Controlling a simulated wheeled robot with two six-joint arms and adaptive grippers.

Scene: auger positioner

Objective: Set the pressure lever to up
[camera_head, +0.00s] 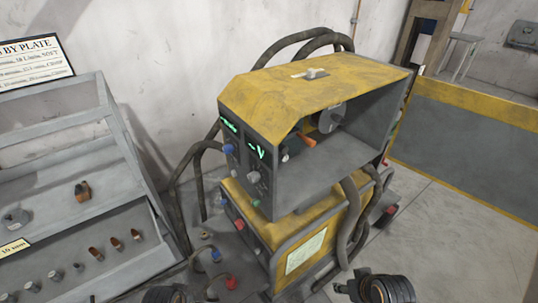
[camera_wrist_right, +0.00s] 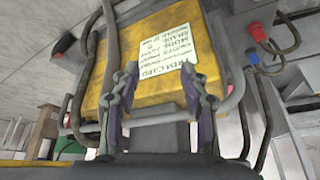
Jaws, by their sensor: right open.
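A yellow and grey machine (camera_head: 315,88) stands in the middle of the head view, with an open compartment on its right side. An orange lever-like part (camera_head: 306,140) shows inside the compartment, beside a grey round part (camera_head: 331,118). A small white handle (camera_head: 310,73) sits on the top. I cannot tell for sure which of these is the pressure lever. In the right wrist view my right gripper (camera_wrist_right: 160,88) is open and empty, its two fingers apart in front of the yellow lower unit (camera_wrist_right: 122,60) and its paper label (camera_wrist_right: 168,48). My left gripper is not in view.
Thick dark hoses (camera_head: 350,222) run down the machine's right side. A metal tube frame guards the lower unit. A grey sloped rack (camera_head: 135,215) with small parts stands at left. A yellow and grey barrier (camera_head: 465,140) stands at right. The floor (camera_head: 440,235) at front right is clear.

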